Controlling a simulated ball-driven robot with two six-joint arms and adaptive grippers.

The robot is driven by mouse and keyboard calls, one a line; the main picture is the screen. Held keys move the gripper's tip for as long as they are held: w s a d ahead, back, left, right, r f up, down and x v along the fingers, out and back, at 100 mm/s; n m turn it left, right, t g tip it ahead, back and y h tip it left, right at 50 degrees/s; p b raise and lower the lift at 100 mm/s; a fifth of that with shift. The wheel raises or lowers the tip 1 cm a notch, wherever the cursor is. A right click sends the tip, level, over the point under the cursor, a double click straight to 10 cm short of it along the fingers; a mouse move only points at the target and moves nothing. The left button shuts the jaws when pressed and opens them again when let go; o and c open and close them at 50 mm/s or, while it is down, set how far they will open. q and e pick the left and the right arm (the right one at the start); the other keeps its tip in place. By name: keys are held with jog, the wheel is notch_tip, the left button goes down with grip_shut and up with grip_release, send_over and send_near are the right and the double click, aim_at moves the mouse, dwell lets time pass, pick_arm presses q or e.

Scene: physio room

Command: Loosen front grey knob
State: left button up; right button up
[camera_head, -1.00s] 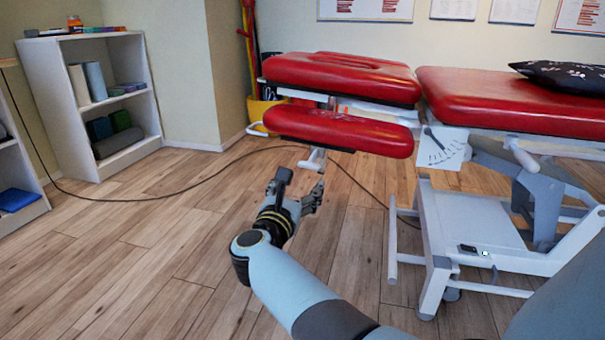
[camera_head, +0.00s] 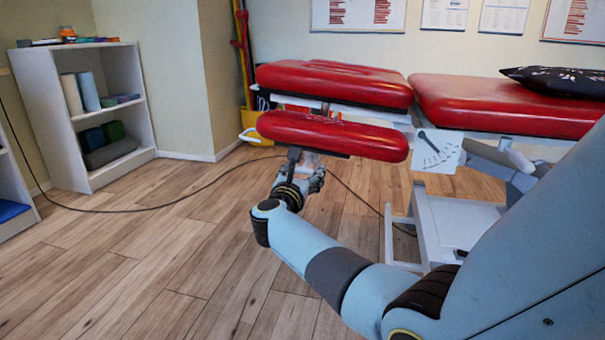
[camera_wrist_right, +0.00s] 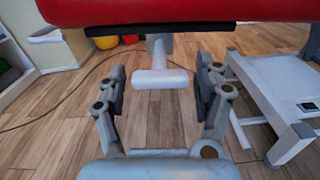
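The front grey knob (camera_wrist_right: 160,78) is a pale grey T-shaped piece hanging on a short stem under the near red armrest pad. In the wrist view it lies between the two fingers of my right gripper (camera_wrist_right: 161,86), with gaps on both sides. In the head view my right gripper (camera_head: 306,167) is just under the pad (camera_head: 333,135), its fingers open around the knob, which is partly hidden there. No contact between fingers and knob shows. My left gripper is not in view.
The red treatment table (camera_head: 510,103) stands behind and right, with a dark patterned pillow (camera_head: 556,80) on it. Its white frame (camera_head: 455,225) is right of the gripper. A dark cable (camera_head: 170,202) crosses the floor.

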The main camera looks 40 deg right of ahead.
jog(key=c, duration=0.9)
jog(key=shift+c, duration=0.2)
